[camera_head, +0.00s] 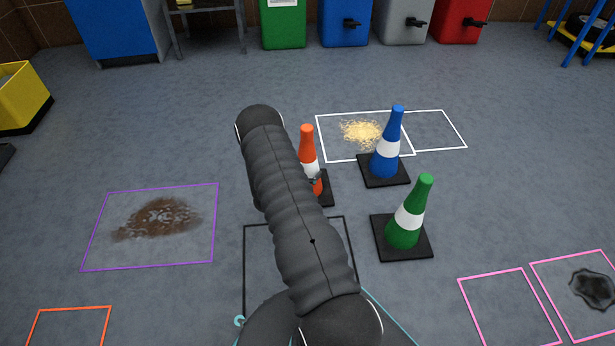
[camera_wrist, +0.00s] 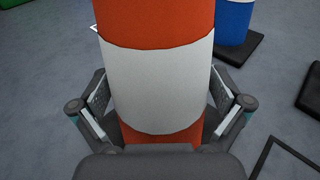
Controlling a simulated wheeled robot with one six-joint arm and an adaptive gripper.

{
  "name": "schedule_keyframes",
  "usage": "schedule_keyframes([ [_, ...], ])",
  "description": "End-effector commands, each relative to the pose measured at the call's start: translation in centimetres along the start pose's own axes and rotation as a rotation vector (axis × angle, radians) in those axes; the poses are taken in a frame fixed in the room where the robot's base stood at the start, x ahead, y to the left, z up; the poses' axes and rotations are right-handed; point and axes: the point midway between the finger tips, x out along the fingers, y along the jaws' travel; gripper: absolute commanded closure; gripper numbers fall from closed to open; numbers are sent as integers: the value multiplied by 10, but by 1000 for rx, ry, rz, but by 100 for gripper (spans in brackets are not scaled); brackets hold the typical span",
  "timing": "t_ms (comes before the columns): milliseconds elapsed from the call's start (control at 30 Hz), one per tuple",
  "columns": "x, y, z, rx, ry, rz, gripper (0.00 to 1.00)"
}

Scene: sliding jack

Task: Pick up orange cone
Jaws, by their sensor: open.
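The orange cone (camera_head: 307,148) has a white band and a black square base, and stands upright on the floor. My arm hides its left side and part of its base in the head view. In the wrist view the orange cone (camera_wrist: 158,80) fills the middle, close to the camera. My gripper (camera_wrist: 160,112) is open, with one finger on each side of the cone around the white band's lower part. I cannot tell whether the fingers touch it.
A blue cone (camera_head: 386,150) stands right of the orange cone, and a green cone (camera_head: 408,218) stands nearer at the right. Sawdust (camera_head: 362,132) lies in a white outline behind. A brown stain (camera_head: 158,218) lies in a purple outline at left. Bins line the back.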

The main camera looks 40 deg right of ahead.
Motion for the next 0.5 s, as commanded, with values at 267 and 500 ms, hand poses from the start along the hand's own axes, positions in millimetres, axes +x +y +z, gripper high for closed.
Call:
schedule_keyframes([
  [267, 0, 0, 0, 1, 0, -1, 55],
  [500, 0, 0, 2, 2, -2, -1, 65],
])
